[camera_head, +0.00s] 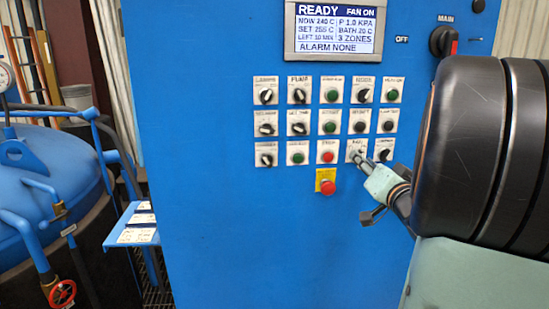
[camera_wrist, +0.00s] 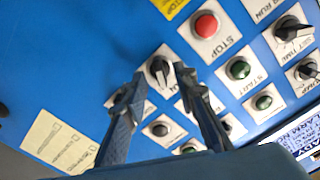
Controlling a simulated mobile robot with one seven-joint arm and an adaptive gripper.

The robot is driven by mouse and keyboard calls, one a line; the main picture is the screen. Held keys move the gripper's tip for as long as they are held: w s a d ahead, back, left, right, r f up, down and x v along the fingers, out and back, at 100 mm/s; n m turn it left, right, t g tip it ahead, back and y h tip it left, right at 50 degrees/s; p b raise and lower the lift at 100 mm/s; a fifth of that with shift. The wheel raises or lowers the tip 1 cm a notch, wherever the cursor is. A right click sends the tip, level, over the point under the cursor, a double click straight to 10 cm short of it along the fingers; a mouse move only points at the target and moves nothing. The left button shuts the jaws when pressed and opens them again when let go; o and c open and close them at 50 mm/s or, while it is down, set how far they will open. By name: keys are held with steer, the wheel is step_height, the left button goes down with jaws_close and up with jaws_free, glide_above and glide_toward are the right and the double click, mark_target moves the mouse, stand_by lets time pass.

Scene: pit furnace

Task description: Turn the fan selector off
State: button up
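The fan selector (camera_head: 354,147) is on a white plate in the bottom row of the blue panel, partly covered by my gripper (camera_head: 364,160) in the head view. In the wrist view it is a black knob (camera_wrist: 159,69) with a pale pointer on a white plate. My gripper (camera_wrist: 159,72) has its two fingertips apart, one on each side of this knob. Slim gaps seem to show between fingers and knob; contact cannot be told. The display (camera_head: 335,30) reads "READY" and "FAN ON".
A red stop button (camera_wrist: 206,25) and green start button (camera_wrist: 239,69) are close by. A red emergency button (camera_head: 327,187) on yellow sits just below the row. Several other knobs fill the panel. The main switch (camera_head: 443,41) is at upper right. The lower panel is bare.

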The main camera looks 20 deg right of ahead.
steer(key=shift+x, duration=1.05)
jaws_close()
